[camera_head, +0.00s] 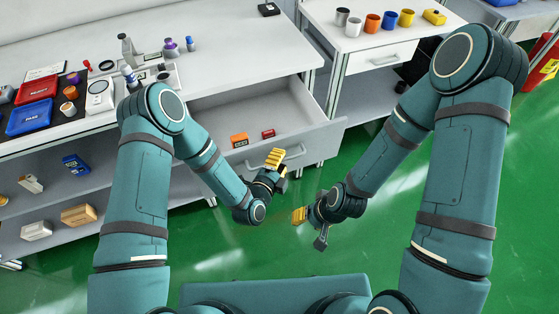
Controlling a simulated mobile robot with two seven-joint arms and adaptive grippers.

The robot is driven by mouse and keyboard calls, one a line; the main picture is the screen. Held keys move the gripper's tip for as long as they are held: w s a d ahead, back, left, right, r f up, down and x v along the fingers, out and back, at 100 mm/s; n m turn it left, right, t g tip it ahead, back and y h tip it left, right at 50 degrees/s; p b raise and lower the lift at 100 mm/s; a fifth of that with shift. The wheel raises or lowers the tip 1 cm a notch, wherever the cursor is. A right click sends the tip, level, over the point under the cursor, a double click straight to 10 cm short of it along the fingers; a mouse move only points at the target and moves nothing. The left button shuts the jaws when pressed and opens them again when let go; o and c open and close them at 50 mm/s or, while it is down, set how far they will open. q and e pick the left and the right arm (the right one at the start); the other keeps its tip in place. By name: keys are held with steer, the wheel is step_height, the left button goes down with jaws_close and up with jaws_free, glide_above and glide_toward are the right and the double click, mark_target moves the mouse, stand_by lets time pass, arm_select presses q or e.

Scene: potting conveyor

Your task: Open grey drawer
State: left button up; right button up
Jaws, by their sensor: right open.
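A grey drawer (312,136) under the long worktable is pulled out, and its inside shows from above. An orange item (239,140) and a small red item (268,133) lie in it. My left gripper (275,158) has yellow fingertips and is close to the drawer's front panel. I cannot tell if it touches the panel or its handle, or if its jaws are open. My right gripper (309,227) is open and apart from the drawer, above the green floor, lower in the picture and to the right of the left gripper.
The worktable (235,60) holds lab items, a blue tray (30,115) and a red tray (37,90). Its lower shelves hold several boxes. A second table at upper right carries several cups and has a shut white drawer (385,58). Green floor (215,235) is clear ahead.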

arm_select(q)
steer(key=v, duration=1.2)
stand_by(0.4)
steer(key=a+f+n+g+y, duration=0.35)
steer(key=f+n+g, duration=0.2)
steer(key=n, duration=0.45)
steer(key=s+a+n+g, duration=0.4)
steer(key=s+n+g, duration=0.3)
steer(key=n, duration=0.6)
steer(key=shift+s+r+n, duration=0.15)
steer(key=shift+s+n, duration=0.1)
steer(key=shift+n, duration=0.05)
